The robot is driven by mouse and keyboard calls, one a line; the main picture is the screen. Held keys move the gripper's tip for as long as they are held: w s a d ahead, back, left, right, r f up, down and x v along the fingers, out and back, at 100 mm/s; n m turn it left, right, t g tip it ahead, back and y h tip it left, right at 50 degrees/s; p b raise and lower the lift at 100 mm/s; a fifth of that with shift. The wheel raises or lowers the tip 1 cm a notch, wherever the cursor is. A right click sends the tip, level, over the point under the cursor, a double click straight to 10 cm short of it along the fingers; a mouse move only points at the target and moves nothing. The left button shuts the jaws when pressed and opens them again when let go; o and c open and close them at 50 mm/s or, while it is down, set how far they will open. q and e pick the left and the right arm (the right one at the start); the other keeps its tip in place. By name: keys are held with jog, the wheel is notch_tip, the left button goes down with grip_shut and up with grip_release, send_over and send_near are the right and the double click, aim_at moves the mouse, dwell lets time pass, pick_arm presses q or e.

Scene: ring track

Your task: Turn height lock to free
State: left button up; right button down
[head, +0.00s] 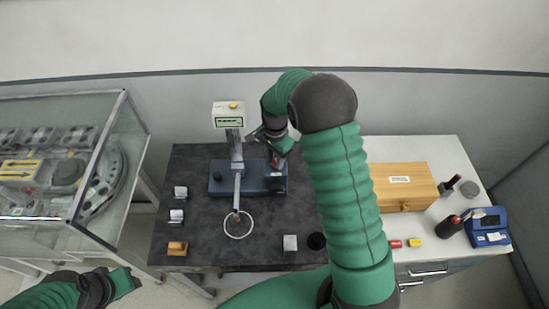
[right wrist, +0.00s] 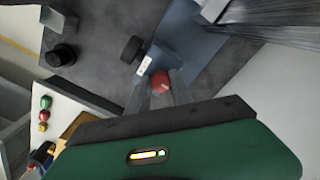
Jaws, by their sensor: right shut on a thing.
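The ring-track device has a blue base (head: 230,180), a grey upright and arm, and a wire ring (head: 238,224) in front. My right gripper (head: 274,157) reaches down to the back right of the base. In the right wrist view, its fingers (right wrist: 162,92) are shut on a red knob (right wrist: 160,80). A black knob (right wrist: 131,50) and a small white label (right wrist: 144,66) are beside it. I cannot read the lock's setting. My left gripper (head: 124,282) is low at the left, away from the device; its jaws are unclear.
A display box (head: 228,113) tops the upright. Small metal blocks (head: 180,192) and a wooden block (head: 177,248) lie on the dark table mat (head: 205,240). A glass case (head: 120,140) stands at the left, a wooden box (head: 400,180) at the right. My right arm hides the middle right.

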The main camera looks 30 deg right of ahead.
jog(key=c, duration=1.5)
grip_release()
jog(key=shift+w, duration=0.15)
jog(key=shift+o, duration=1.2)
jog(key=shift+d, duration=0.1)
jog(key=shift+o, duration=0.6)
jog(key=shift+w+d+f, duration=0.1)
jog(key=shift+w, duration=0.05)
jog(key=shift+r, duration=0.35)
notch_tip(320, 180, up, 16)
jog(key=b, duration=0.2)
